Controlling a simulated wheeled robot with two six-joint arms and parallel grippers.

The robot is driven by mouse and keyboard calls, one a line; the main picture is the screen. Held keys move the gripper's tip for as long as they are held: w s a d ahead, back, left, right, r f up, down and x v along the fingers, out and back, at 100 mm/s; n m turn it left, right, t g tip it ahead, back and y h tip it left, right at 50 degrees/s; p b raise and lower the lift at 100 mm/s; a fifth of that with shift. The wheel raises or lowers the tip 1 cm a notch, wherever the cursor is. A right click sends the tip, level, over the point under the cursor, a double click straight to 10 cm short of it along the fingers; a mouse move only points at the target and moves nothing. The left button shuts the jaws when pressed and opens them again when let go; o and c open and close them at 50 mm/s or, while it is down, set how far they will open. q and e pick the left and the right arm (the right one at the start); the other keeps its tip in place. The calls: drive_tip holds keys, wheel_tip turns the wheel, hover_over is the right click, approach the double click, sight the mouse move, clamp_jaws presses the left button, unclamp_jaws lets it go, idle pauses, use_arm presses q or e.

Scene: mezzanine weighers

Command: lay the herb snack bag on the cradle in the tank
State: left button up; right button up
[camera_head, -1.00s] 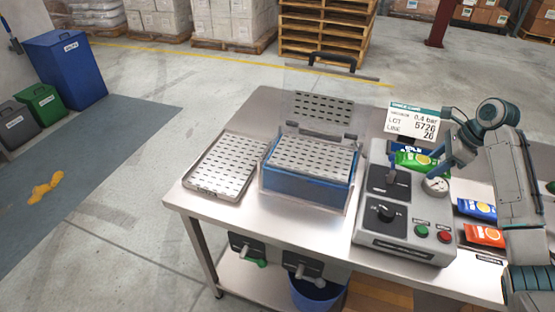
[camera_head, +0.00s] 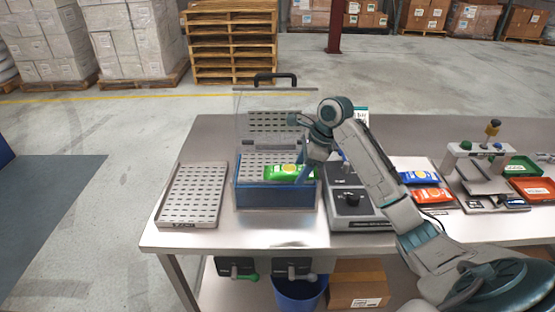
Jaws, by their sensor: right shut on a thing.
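The green herb snack bag (camera_head: 282,172) is held in my right gripper (camera_head: 304,176), which is shut on its right end. The bag lies level over the front right part of the perforated cradle (camera_head: 252,165) in the tank (camera_head: 262,197). I cannot tell whether the bag touches the cradle. The tank is a clear box with blue in its lower part. Its clear lid (camera_head: 265,104) stands open at the back. My right arm hides the tank's right rear. My left gripper is not in view.
A perforated metal tray (camera_head: 193,196) lies left of the tank. Blue (camera_head: 416,177) and orange (camera_head: 427,196) bags lie further right, near a small stand (camera_head: 478,175).

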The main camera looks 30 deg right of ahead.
drive_tip(key=w, duration=0.3)
drive_tip(key=w+d+p, duration=0.1)
drive_tip(key=w, duration=0.3)
drive_tip(key=w+f+p, duration=0.1)
drive_tip(key=w, duration=0.3)
drive_tip(key=shift+d, duration=0.4)
drive_tip(key=shift+w+p, duration=0.1)
drive_tip(key=shift+p, duration=0.2)
wheel_tip(320, 180, down, 3)
drive_tip(key=shift+r+p, duration=0.15)
drive_tip(key=shift+p, duration=0.7)
drive_tip(key=shift+f, duration=0.45)
drive_tip(key=o, duration=0.6)
drive_tip(key=shift+f, duration=0.1)
drive_tip(key=shift+c, duration=0.2)
drive_tip(key=o, duration=0.4)
drive_tip(key=shift+o, duration=0.2)
